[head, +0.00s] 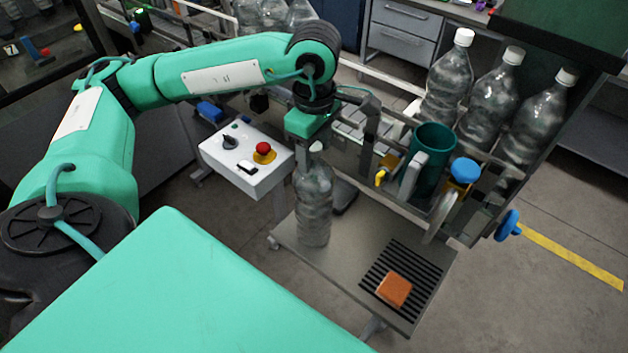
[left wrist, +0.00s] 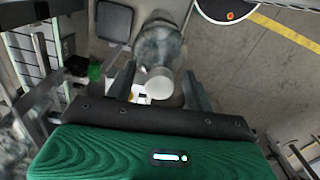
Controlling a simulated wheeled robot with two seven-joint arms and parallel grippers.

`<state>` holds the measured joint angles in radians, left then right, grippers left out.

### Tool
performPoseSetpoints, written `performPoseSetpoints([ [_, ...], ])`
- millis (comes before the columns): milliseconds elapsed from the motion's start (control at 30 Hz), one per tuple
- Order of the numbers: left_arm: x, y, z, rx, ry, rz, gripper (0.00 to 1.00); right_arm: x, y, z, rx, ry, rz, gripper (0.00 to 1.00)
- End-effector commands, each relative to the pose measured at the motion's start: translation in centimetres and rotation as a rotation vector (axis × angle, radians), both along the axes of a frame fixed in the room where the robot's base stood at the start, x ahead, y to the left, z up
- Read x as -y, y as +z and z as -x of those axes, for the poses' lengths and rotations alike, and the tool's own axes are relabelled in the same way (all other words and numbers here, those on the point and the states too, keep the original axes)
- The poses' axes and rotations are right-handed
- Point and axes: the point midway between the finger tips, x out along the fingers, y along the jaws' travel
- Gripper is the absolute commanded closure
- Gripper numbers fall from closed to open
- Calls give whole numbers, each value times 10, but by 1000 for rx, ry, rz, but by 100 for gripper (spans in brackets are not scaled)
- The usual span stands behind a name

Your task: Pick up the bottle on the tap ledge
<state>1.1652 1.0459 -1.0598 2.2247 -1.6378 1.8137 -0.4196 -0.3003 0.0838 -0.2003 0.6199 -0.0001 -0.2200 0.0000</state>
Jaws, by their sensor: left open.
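A clear plastic bottle (head: 314,205) with a white cap stands upright on the grey tap ledge (head: 345,252). My left gripper (head: 314,147) is above it, pointing down at its cap. In the left wrist view the bottle's white cap (left wrist: 159,84) shows between the two dark fingers of the left gripper (left wrist: 158,88), which are apart. Whether a finger touches the cap I cannot tell. My right gripper is in neither view.
An orange sponge (head: 393,289) lies on the black drain grate (head: 408,268). A white control box (head: 246,158) with a red button stands left of the bottle. Yellow tap (head: 381,177), green cup (head: 431,160) and several capped bottles (head: 491,97) stand to the right.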

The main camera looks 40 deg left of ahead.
Motion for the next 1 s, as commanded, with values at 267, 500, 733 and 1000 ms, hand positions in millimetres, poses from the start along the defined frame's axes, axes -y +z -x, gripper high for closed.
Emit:
performPoseSetpoints([
  [267, 0, 0, 0, 0, 0, 0, 88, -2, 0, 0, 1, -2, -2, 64],
  [500, 0, 0, 0, 0, 0, 0, 100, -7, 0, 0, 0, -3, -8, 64],
  [733, 0, 0, 0, 0, 0, 0, 100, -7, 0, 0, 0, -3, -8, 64],
  [1000, 0, 1, 0, 0, 1, 0, 100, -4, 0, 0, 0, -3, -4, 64],
])
